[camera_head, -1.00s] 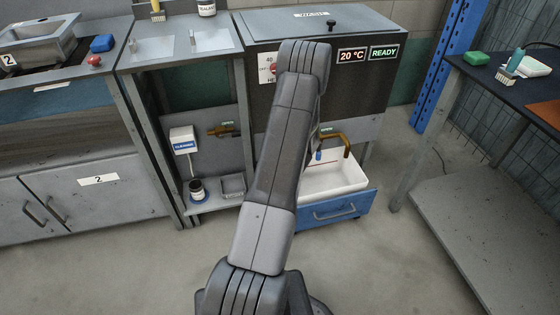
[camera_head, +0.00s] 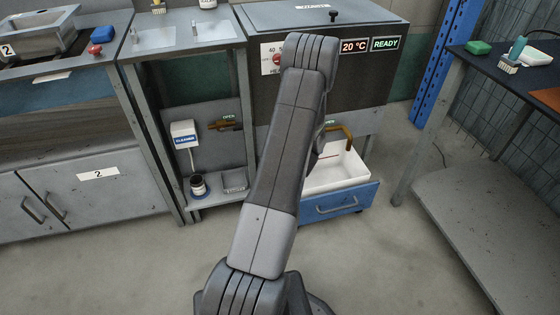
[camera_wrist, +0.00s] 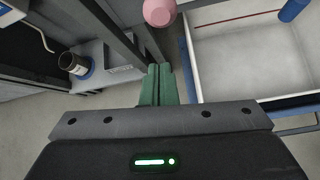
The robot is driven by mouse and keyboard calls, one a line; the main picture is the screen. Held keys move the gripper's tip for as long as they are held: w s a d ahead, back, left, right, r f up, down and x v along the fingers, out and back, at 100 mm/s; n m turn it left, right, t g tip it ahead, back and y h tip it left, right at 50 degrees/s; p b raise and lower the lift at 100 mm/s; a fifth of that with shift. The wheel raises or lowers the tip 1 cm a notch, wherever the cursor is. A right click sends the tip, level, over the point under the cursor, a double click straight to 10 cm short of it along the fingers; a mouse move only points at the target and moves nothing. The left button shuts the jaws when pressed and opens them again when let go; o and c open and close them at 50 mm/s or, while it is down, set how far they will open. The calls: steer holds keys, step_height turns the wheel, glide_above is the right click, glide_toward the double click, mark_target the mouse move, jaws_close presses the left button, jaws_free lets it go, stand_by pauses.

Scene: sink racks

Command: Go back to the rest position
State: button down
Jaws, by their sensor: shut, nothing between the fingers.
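My gripper (camera_wrist: 158,85) shows in the wrist view as two green fingers pressed together with nothing between them. It points down in front of the machine, left of the white basin (camera_wrist: 245,52). In the head view my own arm hides the gripper and reaches up the middle of the picture. A rounded pink object (camera_wrist: 159,12) is just beyond the fingertips in the wrist view, apart from them as far as I can tell.
A blue drawer (camera_head: 340,203) holding the white basin is pulled out below the machine (camera_head: 270,95). A low shelf (camera_head: 212,198) carries a dark jar (camera_head: 198,185). A dark table (camera_head: 490,85) stands right. The floor in front is clear.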

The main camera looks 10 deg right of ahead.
steer(key=s+r+p, duration=0.1)
steer(key=s+r, duration=0.3)
steer(key=r, duration=0.2)
steer(key=shift+d, duration=0.35)
